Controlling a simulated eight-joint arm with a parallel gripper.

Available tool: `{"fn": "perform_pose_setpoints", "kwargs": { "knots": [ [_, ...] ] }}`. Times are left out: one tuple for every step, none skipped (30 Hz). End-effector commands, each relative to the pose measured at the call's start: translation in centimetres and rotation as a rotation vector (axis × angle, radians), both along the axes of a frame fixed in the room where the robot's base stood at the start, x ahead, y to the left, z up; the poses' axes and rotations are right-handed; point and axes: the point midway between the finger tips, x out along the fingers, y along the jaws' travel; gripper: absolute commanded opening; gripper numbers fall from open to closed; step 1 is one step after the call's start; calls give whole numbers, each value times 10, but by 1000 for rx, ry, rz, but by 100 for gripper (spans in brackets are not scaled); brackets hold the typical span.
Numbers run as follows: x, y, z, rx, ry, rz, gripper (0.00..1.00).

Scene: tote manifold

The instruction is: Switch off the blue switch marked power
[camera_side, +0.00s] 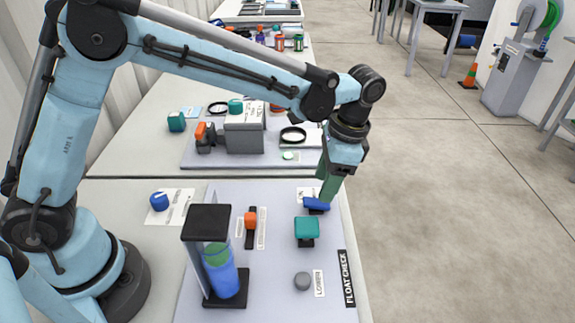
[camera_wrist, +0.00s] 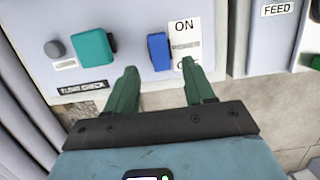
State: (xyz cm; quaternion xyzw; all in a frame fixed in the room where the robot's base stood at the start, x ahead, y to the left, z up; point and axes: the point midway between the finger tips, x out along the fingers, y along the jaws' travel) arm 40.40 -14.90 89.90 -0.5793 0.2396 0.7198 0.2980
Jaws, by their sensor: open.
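The blue switch (camera_side: 317,204) is a small block near the right edge of the grey float-check panel (camera_side: 275,292). In the wrist view the blue switch (camera_wrist: 158,52) stands left of a white label (camera_wrist: 186,45) reading ON at the top; its middle word is faint, and the lower word is partly hidden by a finger. My gripper (camera_side: 326,192) is over the switch in the side view, its green fingers pointing down. In the wrist view my gripper (camera_wrist: 160,72) is open and empty, with the switch ahead of the gap between its fingertips. Contact cannot be told.
A teal block (camera_side: 307,228) and a grey knob (camera_side: 302,281) stand close by. An orange lever (camera_side: 250,219) and a dark-framed cylinder (camera_side: 222,284) with blue contents are farther left. A second panel (camera_side: 200,157) with several parts lies behind. Open floor lies right of the table.

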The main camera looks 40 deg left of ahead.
Motion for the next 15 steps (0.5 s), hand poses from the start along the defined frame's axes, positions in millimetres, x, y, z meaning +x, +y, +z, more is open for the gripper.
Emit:
{"fn": "perform_pose_setpoints", "kwargs": {
  "knots": [
    [1, -2, 11, 0, 0, -1, 53],
    [2, -3, 16, 0, 0, 0, 53],
    [3, -4, 23, 0, 0, -1, 53],
    [4, -4, 29, 0, 0, -1, 53],
    [5, -5, 34, 0, 0, -1, 53],
    [6, -6, 40, 0, 0, -1, 53],
    [7, -7, 45, 0, 0, -1, 53],
    [7, -8, 49, 0, 0, -1, 53],
    [8, -9, 54, 0, 0, -1, 53],
    [9, -9, 58, 0, 0, -1, 53],
    [9, -10, 61, 0, 0, -1, 53],
    [10, -10, 64, 0, 0, -1, 53],
    [10, -11, 67, 0, 0, -1, 53],
    [10, -11, 69, 0, 0, -1, 53],
    [11, -11, 71, 0, 0, -1, 53]
  ]
}}
